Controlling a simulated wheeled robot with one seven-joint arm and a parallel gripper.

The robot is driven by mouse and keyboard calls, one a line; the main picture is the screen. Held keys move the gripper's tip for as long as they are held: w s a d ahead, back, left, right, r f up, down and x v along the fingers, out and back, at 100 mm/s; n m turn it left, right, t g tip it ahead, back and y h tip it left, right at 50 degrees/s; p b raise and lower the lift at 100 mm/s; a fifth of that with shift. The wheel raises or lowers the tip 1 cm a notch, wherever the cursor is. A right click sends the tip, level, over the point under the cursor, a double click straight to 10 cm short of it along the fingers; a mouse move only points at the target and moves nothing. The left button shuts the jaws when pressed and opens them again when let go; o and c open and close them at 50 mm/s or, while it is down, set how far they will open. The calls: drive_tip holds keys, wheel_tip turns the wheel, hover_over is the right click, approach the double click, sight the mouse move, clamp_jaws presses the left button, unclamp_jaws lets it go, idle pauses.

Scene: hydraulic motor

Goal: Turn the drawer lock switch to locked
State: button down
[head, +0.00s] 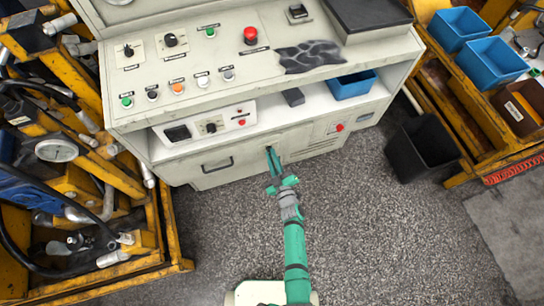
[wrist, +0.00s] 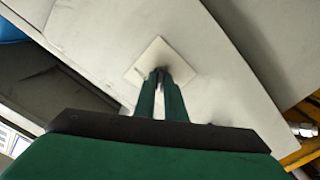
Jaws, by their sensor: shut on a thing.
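My gripper (head: 270,152) reaches forward to the front panel of the console, just right of the drawer (head: 205,178) with its dark handle (head: 217,165). In the wrist view the two green fingers of my gripper (wrist: 162,73) are close together at the centre of a pale square plate (wrist: 146,62) on the panel. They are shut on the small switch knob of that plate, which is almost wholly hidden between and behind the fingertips. Its turned position cannot be made out. The drawer looks closed.
Above stands the sloped control panel (head: 190,65) with several buttons, including a red emergency button (head: 251,35). A blue bin (head: 352,86) is on the shelf. A black bin (head: 422,147) stands on the floor to the right. Yellow racks flank both sides. The grey floor between is clear.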

drive_tip(key=shift+d+n, duration=0.2)
drive_tip(key=shift+n, duration=0.9)
drive_tip(key=shift+a, duration=0.2)
drive_tip(key=c, duration=1.8)
unclamp_jaws()
drive_tip(key=shift+s, duration=0.1)
drive_tip(key=v, duration=1)
drive_tip(key=shift+s+d, duration=0.15)
drive_tip(key=shift+s, duration=0.15)
drive_tip(key=shift+s, duration=0.1)
